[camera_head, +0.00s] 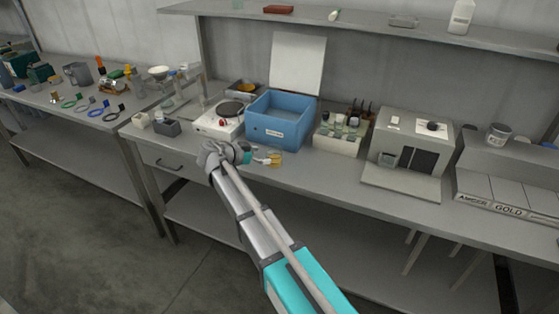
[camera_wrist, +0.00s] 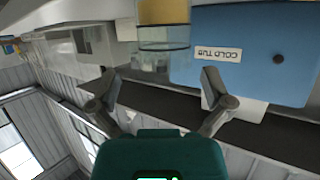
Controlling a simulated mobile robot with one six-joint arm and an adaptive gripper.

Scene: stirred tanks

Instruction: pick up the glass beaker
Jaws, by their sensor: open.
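The glass beaker (camera_head: 274,158) holds amber liquid and stands on the bench in front of the blue tub. It also shows in the wrist view (camera_wrist: 164,36), which is turned upside down, with the amber part cut by the top edge. My gripper (camera_head: 247,155) is just left of the beaker in the head view. In the wrist view my gripper (camera_wrist: 158,88) has its two fingers spread wide, with nothing held between them. The beaker lies ahead of the fingertips, apart from them.
The blue cold tub (camera_head: 279,121) with a raised white lid stands close behind the beaker. A white hot plate (camera_head: 212,123) is to the left, and a rack of bottles (camera_head: 341,137) to the right. A grey boxy device (camera_head: 410,145) stands further right. A shelf runs above.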

